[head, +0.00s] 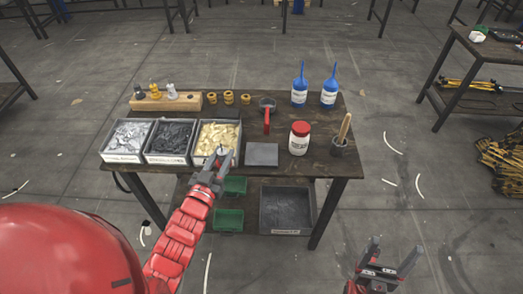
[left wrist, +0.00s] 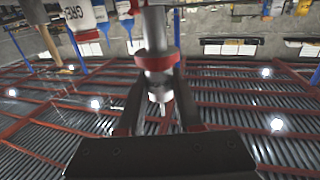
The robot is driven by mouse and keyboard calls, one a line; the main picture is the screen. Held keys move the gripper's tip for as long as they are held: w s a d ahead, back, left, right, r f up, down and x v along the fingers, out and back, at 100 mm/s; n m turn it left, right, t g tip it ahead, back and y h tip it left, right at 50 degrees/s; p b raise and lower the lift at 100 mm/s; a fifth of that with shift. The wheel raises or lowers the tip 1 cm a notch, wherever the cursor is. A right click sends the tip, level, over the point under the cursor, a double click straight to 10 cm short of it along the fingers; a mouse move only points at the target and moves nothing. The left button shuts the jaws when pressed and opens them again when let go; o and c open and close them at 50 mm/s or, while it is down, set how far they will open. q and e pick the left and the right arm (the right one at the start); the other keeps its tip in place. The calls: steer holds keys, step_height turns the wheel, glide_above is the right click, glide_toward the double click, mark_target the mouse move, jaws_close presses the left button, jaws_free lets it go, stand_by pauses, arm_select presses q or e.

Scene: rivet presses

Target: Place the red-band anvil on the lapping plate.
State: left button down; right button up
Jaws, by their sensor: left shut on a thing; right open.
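The red-band anvil (left wrist: 157,58) is a grey metal cylinder with a red ring, clamped between the fingers of my left gripper (left wrist: 155,105) in the left wrist view. In the head view my left gripper (head: 221,162) is shut on it near the table's front edge, in front of the right-hand bin. Only a small grey tip of the anvil (head: 221,150) shows there. The lapping plate (head: 262,154), a flat grey square, lies bare on the table just right of the gripper. My right gripper (head: 392,257) is open and empty, low at the right, away from the table.
Three bins of silver, dark and pale-yellow pieces (head: 216,138) stand left of the plate. A red-lidded jar (head: 299,138), a cup with a wooden handle (head: 340,140) and a red-handled tool (head: 267,119) stand near it. A wooden rack (head: 167,102), brass rings (head: 229,97) and blue bottles (head: 299,94) are behind.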

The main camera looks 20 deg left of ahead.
arm_select(q)
steer(key=w+d+f, duration=0.1)
steer(key=w+d, duration=0.1)
steer(key=w, duration=0.1)
steer(key=w+d+f+p, duration=0.1)
steer(key=w+d, duration=0.2)
steer(key=w, duration=0.1)
steer(key=w+d+f+p, duration=0.1)
steer(key=w+d+f, duration=0.1)
steer(key=w, duration=0.2)
steer(key=shift+w+d, duration=0.2)
steer(key=shift+d, duration=0.05)
steer(key=shift+f, duration=0.4)
steer(key=shift+f, duration=0.2)
steer(key=c, duration=0.6)
jaws_free()
steer(key=shift+o, duration=0.2)
steer(key=shift+r, duration=0.1)
